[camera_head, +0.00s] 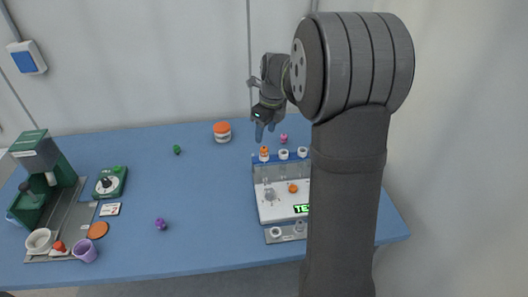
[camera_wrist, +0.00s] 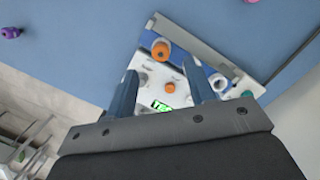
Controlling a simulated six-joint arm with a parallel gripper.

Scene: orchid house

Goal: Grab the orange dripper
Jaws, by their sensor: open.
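A small orange piece, seemingly the orange dripper (camera_head: 264,151), sits at the left end of a row of white ring sockets on the back edge of a white test unit. In the wrist view the orange piece (camera_wrist: 160,50) shows a round top in a white ring, just beyond my fingertips. A second orange piece (camera_head: 293,188) is on the unit's panel and also shows in the wrist view (camera_wrist: 169,87). My gripper (camera_head: 265,130) is open and empty, pointing down above the back of the unit, apart from the orange piece.
The test unit (camera_head: 270,212) has a lit green display; my arm hides its right side. Small pink (camera_head: 283,138), green (camera_head: 177,149) and purple (camera_head: 160,224) pieces lie on the blue table. An orange-white jar (camera_head: 222,133) stands behind. A green machine (camera_head: 40,165) stands left.

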